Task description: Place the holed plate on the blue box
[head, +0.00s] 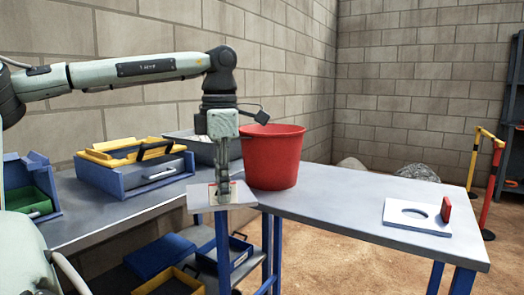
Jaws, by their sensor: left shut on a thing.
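My left gripper (223,196) points straight down at the near edge of the table, left of the red bucket. It is shut on a pale square plate (245,196), with small red and yellow marks beside the fingers; they hide its middle, so I cannot tell whether it has a hole. A white plate with a round dark hole (398,217) lies on the right part of the table, with a small red upright piece at its right edge. A blue box (106,181) stands back left with yellow trays on it. Another blue box (14,180) with green inside is at far left. My right gripper is out of view.
A red bucket (273,160) stands close right of my left gripper, with a grey bin (188,147) behind. Blue and yellow boxes (160,256) sit on the lower shelf. The grey tabletop (330,196) is clear between bucket and holed plate.

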